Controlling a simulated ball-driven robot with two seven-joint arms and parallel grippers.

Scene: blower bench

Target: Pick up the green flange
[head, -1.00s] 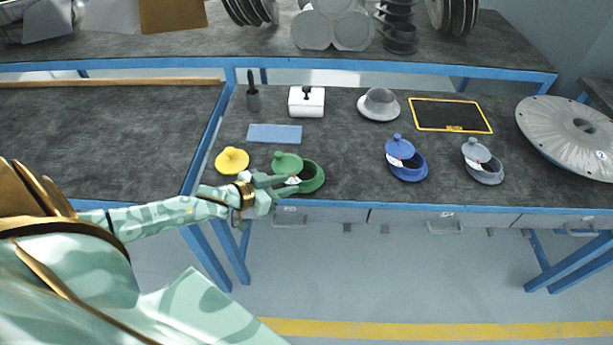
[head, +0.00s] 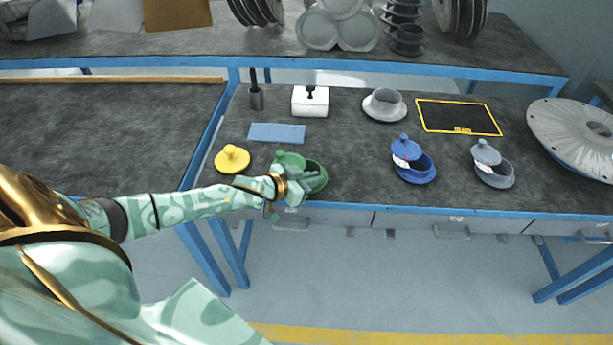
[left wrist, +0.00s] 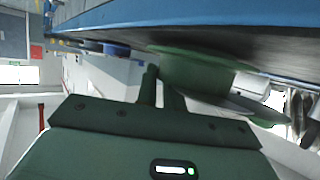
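The green flange (head: 317,180) stands near the front edge of the bench, with a round knobbed green piece (head: 284,157) at its back left. My left gripper (head: 303,187) is at the flange's front left and hides part of it. In the left wrist view the flange (left wrist: 195,72) is just beyond the fingers (left wrist: 160,88), which stand close together with a narrow gap. I cannot tell whether they grip its edge. My right gripper is not in view.
A yellow knobbed lid (head: 232,158) lies left of the flange, and a blue cloth (head: 277,133) behind it. A blue flange (head: 416,172) and a grey one (head: 496,175) stand to the right. Bare bench lies between the green and blue flanges.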

